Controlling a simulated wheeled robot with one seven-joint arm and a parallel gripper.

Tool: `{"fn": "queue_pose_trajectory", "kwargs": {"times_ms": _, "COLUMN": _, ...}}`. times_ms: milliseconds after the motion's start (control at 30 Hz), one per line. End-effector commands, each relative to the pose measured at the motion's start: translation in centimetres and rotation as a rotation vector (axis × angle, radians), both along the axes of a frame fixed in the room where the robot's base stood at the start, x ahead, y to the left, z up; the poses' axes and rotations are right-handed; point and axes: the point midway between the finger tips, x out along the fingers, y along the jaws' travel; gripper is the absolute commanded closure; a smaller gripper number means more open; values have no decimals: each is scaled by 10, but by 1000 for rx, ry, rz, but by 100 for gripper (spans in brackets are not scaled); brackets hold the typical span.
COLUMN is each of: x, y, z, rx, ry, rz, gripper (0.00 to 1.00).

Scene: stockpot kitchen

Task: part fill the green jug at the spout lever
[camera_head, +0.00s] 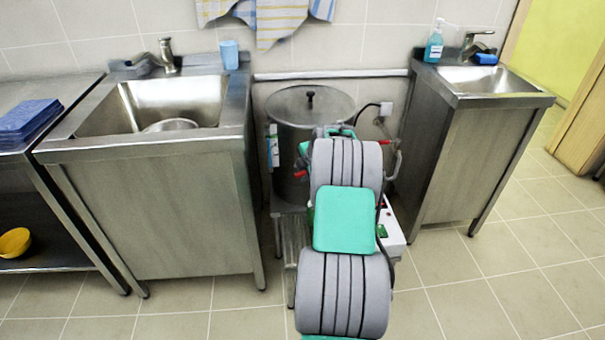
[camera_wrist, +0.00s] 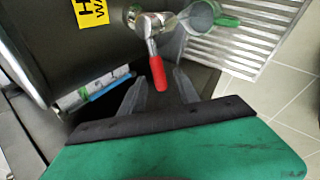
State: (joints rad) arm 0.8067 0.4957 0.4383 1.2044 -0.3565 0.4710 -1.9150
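The spout (camera_wrist: 160,20) sticks out from the dark pot wall in the wrist view, with its red lever (camera_wrist: 157,72) hanging toward me. My gripper (camera_wrist: 160,76) is open, its two dark fingers on either side of the lever's end with gaps visible. A round, greyish vessel with a green rim and handle (camera_wrist: 230,20), apparently the green jug, shows beyond the spout at the top. Its inside and any water cannot be made out. In the head view my arm hides the spout and most of the jug.
The lidded stockpot (camera_head: 311,108) stands between the left sink (camera_head: 150,105) and the right sink unit (camera_head: 485,82). A slatted metal stand (camera_wrist: 250,48) lies beyond the spout. Tiled floor is clear at right.

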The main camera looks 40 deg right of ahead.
Motion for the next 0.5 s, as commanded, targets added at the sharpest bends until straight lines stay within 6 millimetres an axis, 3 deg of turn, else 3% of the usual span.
{"fn": "queue_pose_trajectory", "kwargs": {"times_ms": 300, "x": 3, "y": -1, "z": -4, "rx": -1, "ry": -1, "rz": -1, "gripper": 62}}
{"fn": "queue_pose_trajectory", "kwargs": {"times_ms": 500, "x": 3, "y": -1, "z": -4, "rx": -1, "ry": 0, "rz": -1, "gripper": 79}}
